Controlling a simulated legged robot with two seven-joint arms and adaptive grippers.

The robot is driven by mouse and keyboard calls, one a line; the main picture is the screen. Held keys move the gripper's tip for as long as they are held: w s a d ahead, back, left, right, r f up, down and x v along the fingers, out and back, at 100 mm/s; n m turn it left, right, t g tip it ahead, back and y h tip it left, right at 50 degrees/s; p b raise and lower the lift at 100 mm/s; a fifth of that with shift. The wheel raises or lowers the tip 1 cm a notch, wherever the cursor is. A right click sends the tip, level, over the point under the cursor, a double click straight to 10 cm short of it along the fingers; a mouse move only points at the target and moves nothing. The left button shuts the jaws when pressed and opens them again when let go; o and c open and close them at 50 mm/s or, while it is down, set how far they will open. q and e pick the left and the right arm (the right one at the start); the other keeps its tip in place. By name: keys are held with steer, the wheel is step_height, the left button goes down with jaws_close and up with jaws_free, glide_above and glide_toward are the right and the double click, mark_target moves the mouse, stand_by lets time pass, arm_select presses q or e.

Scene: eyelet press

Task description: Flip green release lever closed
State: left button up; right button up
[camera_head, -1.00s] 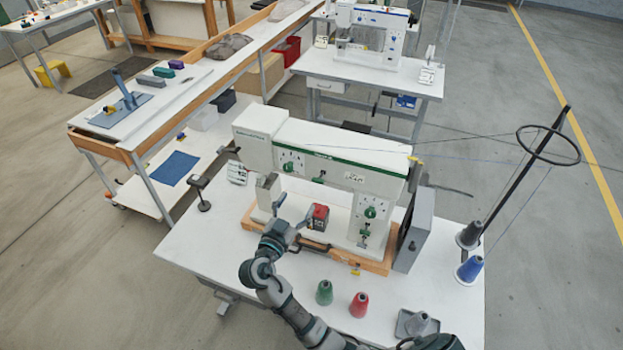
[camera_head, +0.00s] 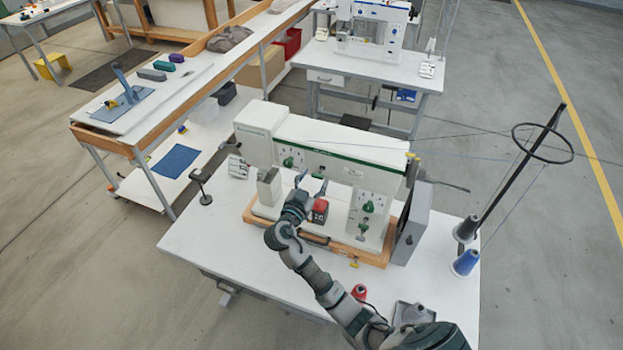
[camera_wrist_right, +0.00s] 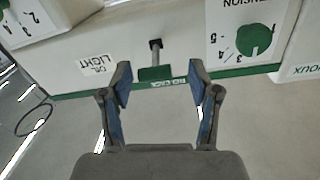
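The white machine (camera_head: 340,140) with a green stripe stands on the table. In the right wrist view, its front shows upside down, with a small green lever (camera_wrist_right: 155,74) on a dark stem below a slot. My right gripper (camera_wrist_right: 159,78) is open and empty, its two blue-padded fingers spread to either side of the lever in the picture. I see no contact; the remaining distance is hard to judge. In the head view, my right gripper (camera_head: 311,187) is raised in front of the machine's arm, and the lever is hard to make out behind it. My left gripper is out of view.
A green dial (camera_wrist_right: 254,40) sits beside the lever on the machine front. A red-topped block (camera_head: 320,207) stands under the machine's arm, close to my gripper.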

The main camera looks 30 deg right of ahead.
steer(key=shift+d+r, duration=0.1)
steer(key=shift+r, duration=0.1)
steer(key=shift+c, duration=1)
steer(key=shift+w+d+f, duration=0.15)
steer(key=shift+d+f, duration=0.1)
steer(key=shift+d, duration=0.45)
steer(key=shift+c, duration=0.2)
steer(key=shift+a, duration=0.15)
steer(key=shift+w+r+g+y+p, duration=0.1)
steer(key=shift+r+g+y+p, duration=0.3)
steer(key=shift+y+p, duration=0.4)
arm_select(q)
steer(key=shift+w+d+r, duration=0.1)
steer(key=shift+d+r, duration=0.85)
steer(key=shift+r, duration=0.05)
arm_select(e)
steer(key=shift+f, duration=0.15)
steer(key=o, duration=1.1)
steer(key=shift+o, duration=0.2)
steer(key=shift+w, duration=0.15)
